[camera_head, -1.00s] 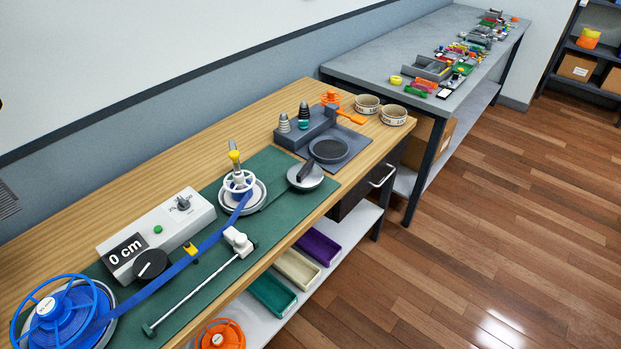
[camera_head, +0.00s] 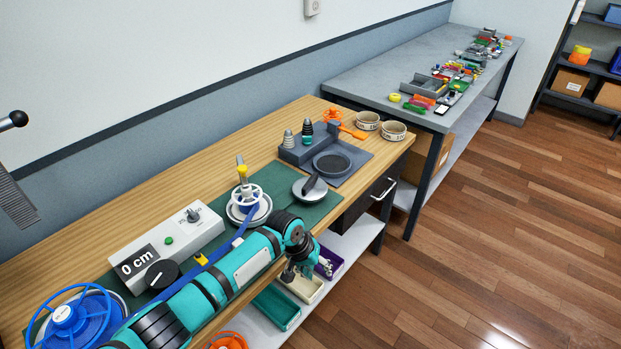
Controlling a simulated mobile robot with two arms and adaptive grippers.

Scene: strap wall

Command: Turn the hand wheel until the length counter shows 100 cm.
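The length counter (camera_head: 140,262) on a white box reads "0 cm". A small white hand wheel (camera_head: 246,196) with a yellow knob stands on a round base on the green mat. A blue strap (camera_head: 236,236) runs from it toward a large blue spool (camera_head: 68,318) at the lower left. My teal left arm comes in from the bottom and covers part of the strap and mat. My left gripper (camera_head: 306,270) hangs past the bench's front edge, right of and below the wheel, touching nothing that I can make out. Its fingers are small and partly hidden. My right gripper is not in view.
The white box has a black knob (camera_head: 162,274) and a green button. A black-handled round tool (camera_head: 310,188), a grey fixture (camera_head: 332,163) and two round bowls (camera_head: 392,131) stand farther along. Small trays (camera_head: 275,308) sit on the shelf below. A grey table (camera_head: 400,82) adjoins behind.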

